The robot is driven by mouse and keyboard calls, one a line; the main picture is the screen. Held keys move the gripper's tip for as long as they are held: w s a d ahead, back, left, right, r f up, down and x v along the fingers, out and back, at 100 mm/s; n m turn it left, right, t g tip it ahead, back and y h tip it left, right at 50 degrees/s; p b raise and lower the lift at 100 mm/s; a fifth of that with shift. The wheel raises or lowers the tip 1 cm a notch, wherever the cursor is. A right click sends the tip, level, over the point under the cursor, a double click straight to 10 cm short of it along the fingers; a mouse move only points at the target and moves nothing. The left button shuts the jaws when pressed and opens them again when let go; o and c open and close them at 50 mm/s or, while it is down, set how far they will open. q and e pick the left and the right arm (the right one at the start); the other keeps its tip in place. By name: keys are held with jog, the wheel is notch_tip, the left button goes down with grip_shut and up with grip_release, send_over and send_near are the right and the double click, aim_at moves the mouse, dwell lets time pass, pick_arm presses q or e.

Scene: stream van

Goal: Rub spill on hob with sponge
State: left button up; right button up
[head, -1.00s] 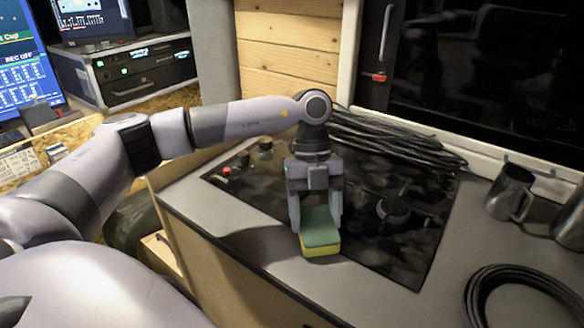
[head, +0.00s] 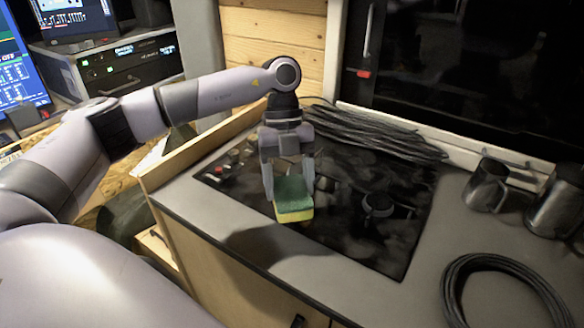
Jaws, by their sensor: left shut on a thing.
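The sponge (head: 292,199) is green on top and yellow below. My left gripper (head: 290,184) is shut on it, its fingers at the sponge's two sides. The sponge is over the front left part of the black hob (head: 350,240); I cannot tell whether it touches the surface. The hob glass is mottled with dull, dark smears, and I cannot make out a clear edge of the spill. A dark burner (head: 377,205) sits right of the sponge. Knobs (head: 222,167) line the hob's left end. My right gripper is not in view.
A coil of black cable (head: 375,135) lies along the back of the counter. Another cable coil (head: 470,285) lies at front right. The counter's front strip (head: 235,225) is clear.

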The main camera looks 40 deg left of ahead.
pick_arm(q)
jog(key=shift+r, duration=0.95)
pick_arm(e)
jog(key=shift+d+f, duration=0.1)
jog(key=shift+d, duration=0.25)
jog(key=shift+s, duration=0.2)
